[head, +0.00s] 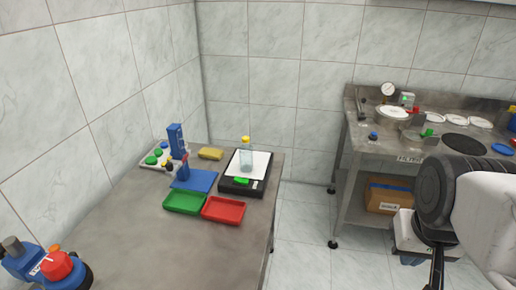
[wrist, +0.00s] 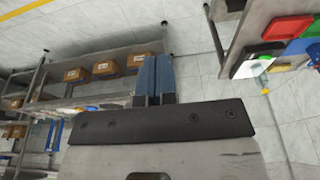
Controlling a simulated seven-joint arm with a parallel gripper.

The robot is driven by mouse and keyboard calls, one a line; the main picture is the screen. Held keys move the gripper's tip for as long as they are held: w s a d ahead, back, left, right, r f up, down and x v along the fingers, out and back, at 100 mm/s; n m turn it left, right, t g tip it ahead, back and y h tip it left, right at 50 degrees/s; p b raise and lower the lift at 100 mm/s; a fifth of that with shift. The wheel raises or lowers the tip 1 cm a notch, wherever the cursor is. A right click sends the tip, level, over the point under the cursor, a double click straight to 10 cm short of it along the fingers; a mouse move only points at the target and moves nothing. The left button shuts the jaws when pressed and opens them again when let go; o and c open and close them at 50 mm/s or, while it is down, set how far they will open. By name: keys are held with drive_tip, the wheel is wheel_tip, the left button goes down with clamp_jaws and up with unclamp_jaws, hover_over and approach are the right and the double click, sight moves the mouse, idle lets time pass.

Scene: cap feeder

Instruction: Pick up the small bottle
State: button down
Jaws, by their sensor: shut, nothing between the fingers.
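A small clear bottle (head: 246,160) with a yellow cap stands upright on the white plate of a black scale (head: 238,187) in the head view. It also seems to show near the right edge of the wrist view (wrist: 265,82), small and tilted by the camera angle. My gripper's two blue-grey fingers (wrist: 153,78) are together in the wrist view, with nothing between them. In the head view my arm is at the far right, well away from the bottle, and the fingertips are not clear there.
A green tray (head: 185,203) and a red tray (head: 223,209) lie in front of the scale. A blue device (head: 177,141) and a yellow sponge (head: 211,153) are left of it. A second bench (head: 350,157) with plates stands at the right. The near part of the left table (head: 150,250) is mostly clear.

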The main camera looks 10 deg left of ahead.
idle(0.3)
drive_tip(key=shift+c, duration=0.8)
unclamp_jaws()
